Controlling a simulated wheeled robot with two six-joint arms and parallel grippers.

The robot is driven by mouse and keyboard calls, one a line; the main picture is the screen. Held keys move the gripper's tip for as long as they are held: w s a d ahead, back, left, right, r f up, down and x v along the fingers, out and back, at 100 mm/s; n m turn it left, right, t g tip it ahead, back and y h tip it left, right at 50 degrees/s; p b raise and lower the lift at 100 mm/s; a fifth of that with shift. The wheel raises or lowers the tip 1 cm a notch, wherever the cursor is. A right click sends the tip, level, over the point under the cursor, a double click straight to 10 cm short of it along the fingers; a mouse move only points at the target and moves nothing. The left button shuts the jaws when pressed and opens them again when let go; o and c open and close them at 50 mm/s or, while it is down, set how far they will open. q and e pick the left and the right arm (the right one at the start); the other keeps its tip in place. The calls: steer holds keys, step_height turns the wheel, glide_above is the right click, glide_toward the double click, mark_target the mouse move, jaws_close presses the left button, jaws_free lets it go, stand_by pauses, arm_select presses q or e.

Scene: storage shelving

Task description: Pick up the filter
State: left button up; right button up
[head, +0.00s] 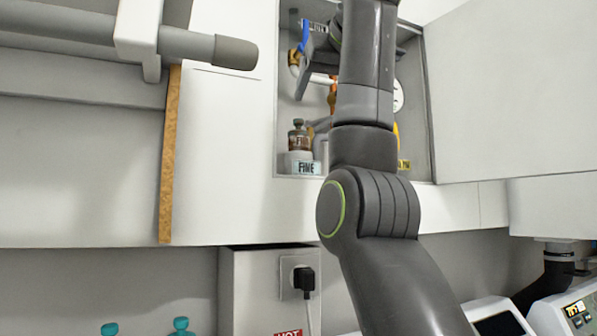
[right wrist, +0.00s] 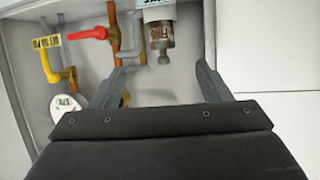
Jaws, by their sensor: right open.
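The filter appears to be a small brownish vessel (head: 299,137) with a grey cap. It sits upright on a white stand labelled FINE (head: 306,168) in the recessed cabinet, left of my right arm. In the right wrist view the scene is upside down, and the vessel (right wrist: 161,30) hangs at top centre, beyond the fingertips. My right gripper (right wrist: 163,68) is open, with nothing between its fingers. In the head view the right gripper (head: 303,78) is partly seen at the upper part of the recess, above the vessel and apart from it. My left gripper is out of view.
The right wrist view shows a red valve handle (right wrist: 88,33), copper piping (right wrist: 113,30), a yellow pipe (right wrist: 47,62) and a round gauge (right wrist: 66,107) beside the vessel. An open cabinet door (head: 510,90) stands right. A grey rail (head: 190,45) juts in from the left.

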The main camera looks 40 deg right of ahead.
steer(key=p, duration=0.5)
glide_toward(302, 135)
steer(key=x, duration=0.2)
steer(key=p+x, duration=0.4)
steer(key=shift+d+f+p, duration=0.15)
steer(key=shift+f+p, duration=0.05)
steer(key=shift+p, duration=0.15)
steer(key=shift+p+x, duration=0.35)
steer(key=shift+x, duration=0.4)
steer(key=shift+w+f, duration=0.15)
steer(key=shift+w, duration=0.1)
steer(key=p+x, duration=0.2)
steer(key=x, duration=0.3)
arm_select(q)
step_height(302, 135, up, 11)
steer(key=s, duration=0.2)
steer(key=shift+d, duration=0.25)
arm_select(e)
steer(key=shift+s, duration=0.1)
steer(key=shift+r, duration=0.25)
steer(key=shift+c, duration=1)
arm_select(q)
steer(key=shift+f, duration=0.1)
arm_select(e)
steer(key=c, duration=0.9)
